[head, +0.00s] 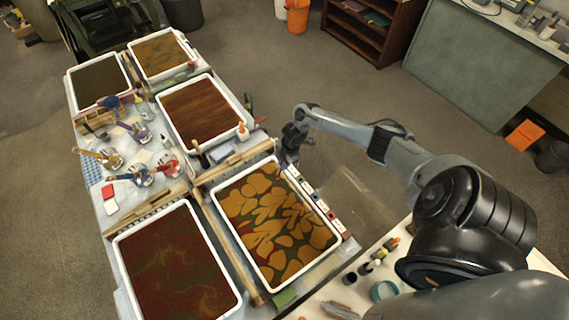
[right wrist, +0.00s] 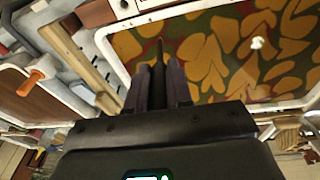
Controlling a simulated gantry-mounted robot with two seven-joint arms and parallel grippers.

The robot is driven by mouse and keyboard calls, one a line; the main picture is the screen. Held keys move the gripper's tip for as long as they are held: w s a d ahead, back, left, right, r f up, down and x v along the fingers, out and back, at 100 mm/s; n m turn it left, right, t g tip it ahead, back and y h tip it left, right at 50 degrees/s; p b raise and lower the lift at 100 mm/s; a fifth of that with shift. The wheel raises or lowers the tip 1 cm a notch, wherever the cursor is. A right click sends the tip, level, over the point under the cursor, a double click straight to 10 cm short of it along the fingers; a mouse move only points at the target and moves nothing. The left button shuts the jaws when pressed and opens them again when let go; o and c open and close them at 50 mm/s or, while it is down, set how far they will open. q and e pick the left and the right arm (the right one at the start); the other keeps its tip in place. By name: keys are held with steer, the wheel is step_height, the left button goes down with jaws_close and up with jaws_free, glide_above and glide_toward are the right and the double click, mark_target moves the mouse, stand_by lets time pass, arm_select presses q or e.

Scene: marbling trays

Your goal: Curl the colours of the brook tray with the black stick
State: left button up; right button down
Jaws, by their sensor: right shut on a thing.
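My right gripper (head: 290,148) is by the upper right corner of the front right tray (head: 233,250). In the right wrist view the gripper (right wrist: 159,80) is shut on the thin black stick (right wrist: 160,50), which points out between its fingers. The tray has a white rim (right wrist: 118,62) and holds orange leaf-like shapes on dark green with some red. I cannot tell whether the stick touches the liquid. No readable label shows which tray is the brook one. My left gripper is not in view.
Other white trays stand at the front left (head: 117,262), middle (head: 164,116), back left (head: 70,88) and back right (head: 133,63). Jars with brushes (head: 140,178) crowd the left. A wooden rail (head: 232,256) runs between the front trays. Small bottles (head: 365,268) stand front right.

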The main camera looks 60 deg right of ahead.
steer(key=shift+w, duration=0.15)
steer(key=shift+w+a, duration=0.1)
steer(key=shift+w, duration=0.05)
steer(key=shift+w+a+b, duration=0.2)
steer(key=shift+w+b, duration=0.35)
steer(key=shift+w, duration=0.15)
steer(key=shift+w+a, duration=0.1)
steer(key=shift+a, duration=0.05)
steer(key=shift+w+a, duration=0.6)
steer(key=shift+a, duration=0.05)
